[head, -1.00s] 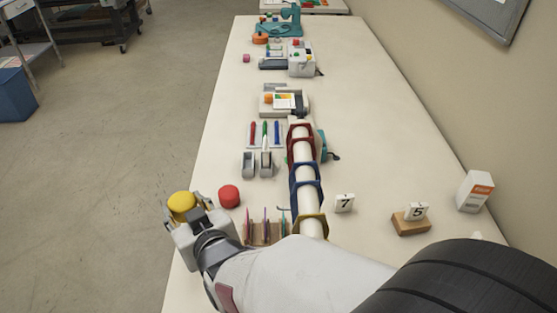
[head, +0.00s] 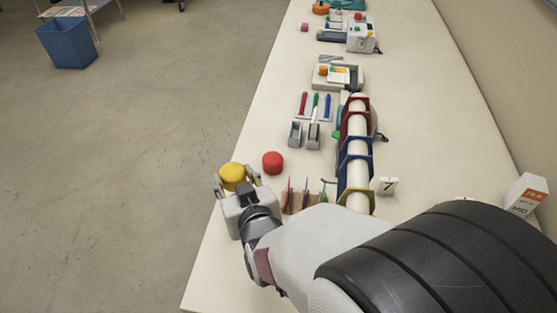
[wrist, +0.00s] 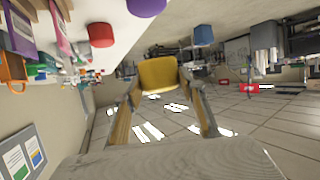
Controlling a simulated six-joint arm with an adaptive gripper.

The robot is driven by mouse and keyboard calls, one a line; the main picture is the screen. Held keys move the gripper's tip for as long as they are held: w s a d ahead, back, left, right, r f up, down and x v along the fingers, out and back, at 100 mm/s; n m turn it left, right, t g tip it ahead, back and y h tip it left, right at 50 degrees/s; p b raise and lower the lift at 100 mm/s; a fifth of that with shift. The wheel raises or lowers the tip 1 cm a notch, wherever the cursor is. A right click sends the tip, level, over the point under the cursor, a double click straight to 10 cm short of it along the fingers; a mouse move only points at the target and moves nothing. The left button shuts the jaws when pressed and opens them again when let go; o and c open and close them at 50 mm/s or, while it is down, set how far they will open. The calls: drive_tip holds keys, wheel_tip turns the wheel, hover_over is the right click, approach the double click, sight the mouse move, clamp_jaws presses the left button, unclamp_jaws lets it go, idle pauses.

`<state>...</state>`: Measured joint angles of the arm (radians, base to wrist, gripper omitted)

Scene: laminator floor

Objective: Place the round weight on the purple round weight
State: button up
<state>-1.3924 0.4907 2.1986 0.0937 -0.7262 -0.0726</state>
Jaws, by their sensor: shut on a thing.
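My gripper (head: 238,184) is shut on a yellow round weight (head: 232,175), held at its fingertips at the left edge of the table. The yellow weight also shows in the wrist view (wrist: 158,73), between the two fingers (wrist: 164,88). The purple round weight (wrist: 146,5) shows only in the wrist view, cut by the top edge, on the table and apart from the yellow one. In the head view I cannot make it out. A red round weight (head: 272,162) stands on the table just right of my gripper; it is also in the wrist view (wrist: 101,35).
Right of my gripper are a rack with thin upright pieces (head: 303,195) and a white roll in coloured frames (head: 356,150). Two grey dispensers (head: 305,135) and pens (head: 314,106) lie farther back. A number 7 block (head: 387,186) stands at right. Open floor lies left of the table.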

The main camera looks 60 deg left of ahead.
drive_tip(key=shift+f, duration=1.35)
drive_tip(key=shift+f, duration=0.1)
drive_tip(key=shift+f, duration=2)
drive_tip(key=shift+f, duration=0.15)
drive_tip(key=o, duration=1.5)
drive_tip(key=shift+v, duration=6.1)
